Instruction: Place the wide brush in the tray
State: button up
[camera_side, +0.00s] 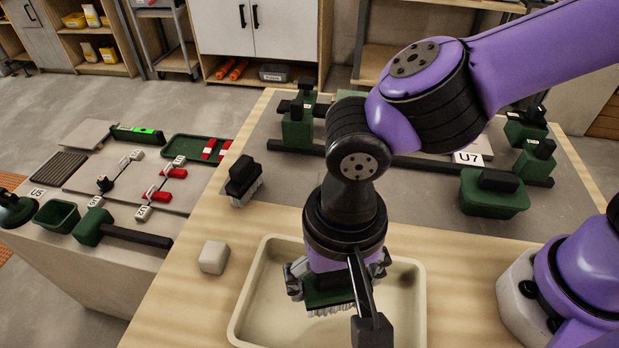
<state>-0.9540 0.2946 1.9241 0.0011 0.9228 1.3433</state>
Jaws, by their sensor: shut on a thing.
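The wide brush (329,301) has a dark green body and pale bristles pointing down. My gripper (336,281) is shut on it and points downward. The brush is over the cream tray (250,312), within its rim as seen from here. I cannot tell whether the bristles touch the tray floor. My wrist and gripper hide the upper part of the brush and some of the tray.
A black-handled brush (243,181) and a pale block (214,257) stand left of the tray. A green box with a black handle (494,192) is at the right. A side table at left holds a green bin (57,216) and a mallet (92,227).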

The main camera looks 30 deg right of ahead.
aim_at(333, 297)
jog(key=shift+f, duration=2.25)
jog(key=shift+f, duration=0.15)
jog(key=o, duration=1.1)
notch_tip(333, 297, up, 12)
jog(key=shift+w+f, duration=0.1)
jog(key=d+r+n+t, duration=0.1)
jog(key=d+t, duration=0.1)
jog(key=d, duration=0.6)
jog(key=w+d+r+n+t, duration=0.1)
jog(key=d+n, duration=0.1)
jog(key=d, duration=0.6)
jog(key=w+d+r+n+t, duration=0.1)
jog(key=d+t, duration=0.1)
jog(key=d, duration=0.6)
jog(key=shift+w+d+r+t, duration=0.25)
jog(key=shift+d+r+t, duration=0.05)
jog(key=shift+d, duration=0.1)
